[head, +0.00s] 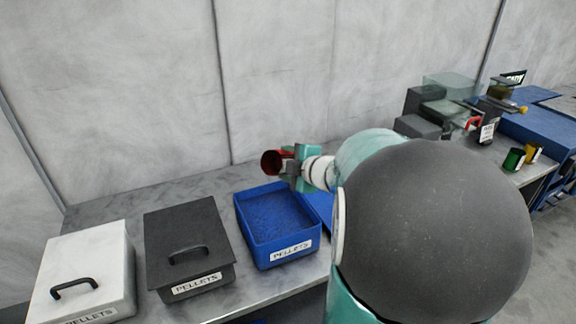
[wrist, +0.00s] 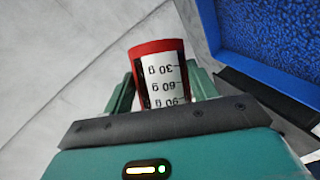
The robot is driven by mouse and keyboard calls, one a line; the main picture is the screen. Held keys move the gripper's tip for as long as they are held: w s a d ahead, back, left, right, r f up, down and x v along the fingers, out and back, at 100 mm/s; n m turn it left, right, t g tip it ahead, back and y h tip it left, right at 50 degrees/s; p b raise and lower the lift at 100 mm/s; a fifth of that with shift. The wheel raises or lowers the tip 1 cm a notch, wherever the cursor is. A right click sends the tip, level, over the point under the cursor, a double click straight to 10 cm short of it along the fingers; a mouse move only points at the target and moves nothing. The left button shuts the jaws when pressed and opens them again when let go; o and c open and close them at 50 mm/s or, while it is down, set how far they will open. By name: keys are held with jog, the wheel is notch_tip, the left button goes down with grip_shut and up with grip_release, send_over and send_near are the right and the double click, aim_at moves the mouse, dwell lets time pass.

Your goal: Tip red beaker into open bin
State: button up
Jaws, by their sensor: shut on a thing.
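My gripper (head: 291,170) is shut on the red beaker (head: 272,162), which lies tilted on its side with its mouth toward the left in the head view. The open blue bin (head: 262,256), labelled PELLETS, is below and slightly left of my gripper, with a blue granular layer inside. Its corner also shows at upper right in the wrist view (wrist: 207,22). The beaker is above the bin's back edge. Its contents are hidden.
A black lidded bin (head: 185,232) and a white lidded bin (head: 98,262) stand to the left on the grey bench (head: 222,304). A wall is close behind. Green (head: 514,159) and yellow (head: 533,152) beakers stand at right, near grey equipment (head: 425,105).

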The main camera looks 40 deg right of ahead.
jog(key=r+m+y, duration=0.1)
jog(key=m+g+y, duration=0.1)
jog(key=m+y, duration=0.1)
jog(key=shift+r+m+g, duration=0.3)
jog(key=shift+r, duration=0.05)
dwell(0.3)
notch_tip(320, 180, up, 2)
jog(key=m+y, duration=0.1)
jog(key=m+g+y, duration=0.1)
jog(key=m+y, duration=0.1)
jog(key=shift+d+r+m, duration=0.1)
jog(key=shift+r+m, duration=0.1)
jog(key=shift+m, duration=0.1)
jog(key=shift+r+y, duration=0.1)
jog(key=shift+y, duration=0.3)
jog(key=shift+s, duration=0.1)
